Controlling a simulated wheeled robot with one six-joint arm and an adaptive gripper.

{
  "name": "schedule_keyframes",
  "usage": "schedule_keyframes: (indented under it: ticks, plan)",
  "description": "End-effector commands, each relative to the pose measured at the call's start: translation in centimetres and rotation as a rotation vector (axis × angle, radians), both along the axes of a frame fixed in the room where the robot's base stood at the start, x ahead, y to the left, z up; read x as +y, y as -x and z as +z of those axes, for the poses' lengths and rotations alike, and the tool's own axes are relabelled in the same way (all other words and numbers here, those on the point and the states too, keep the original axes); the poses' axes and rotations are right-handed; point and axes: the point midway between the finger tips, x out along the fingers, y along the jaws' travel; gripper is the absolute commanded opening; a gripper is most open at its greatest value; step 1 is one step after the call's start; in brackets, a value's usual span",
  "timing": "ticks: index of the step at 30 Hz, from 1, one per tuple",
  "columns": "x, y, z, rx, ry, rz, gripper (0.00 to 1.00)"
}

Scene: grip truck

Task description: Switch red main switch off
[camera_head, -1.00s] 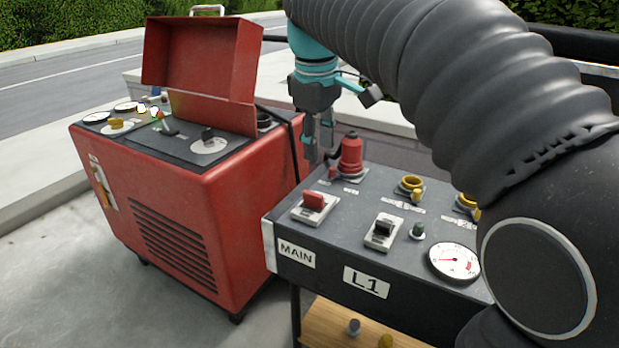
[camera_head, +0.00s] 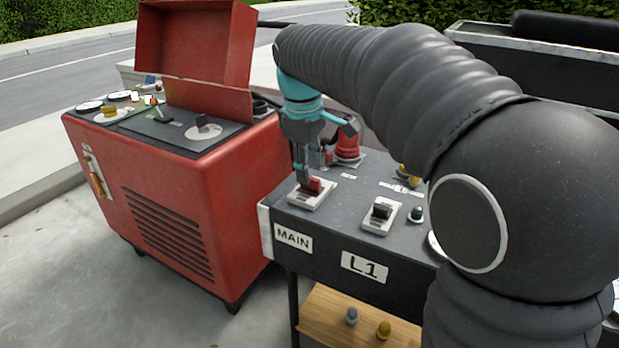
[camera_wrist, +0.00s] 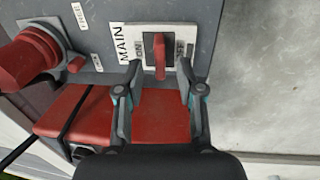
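The red main switch (camera_head: 316,184) sits on a pale plate at the near left corner of the dark panel, behind the MAIN label. In the wrist view, the red switch lever (camera_wrist: 159,55) stands between the ON and OFF marks; I cannot tell its exact tilt. My gripper (camera_head: 306,180) points down right at the switch and partly covers it. In the wrist view, the fingers of my gripper (camera_wrist: 157,70) are apart, one on each side of the lever, with gaps visible. Whether a fingertip touches the lever is unclear.
A black switch (camera_head: 381,211) marked L1 is to the right of the red one. A red plug (camera_head: 348,147) stands behind it. A red generator (camera_head: 170,190) with its lid up is close on the left. A wooden shelf (camera_head: 325,316) lies below the panel.

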Motion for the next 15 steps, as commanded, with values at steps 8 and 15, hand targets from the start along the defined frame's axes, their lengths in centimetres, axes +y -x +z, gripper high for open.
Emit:
schedule_keyframes:
  ticks: [8,15]
  plan:
    - [-0.1,-0.2,-2.2,0.0,0.0,0.0,0.38]
    - [-0.1,-0.3,-2.3,0.0,0.0,0.0,0.38]
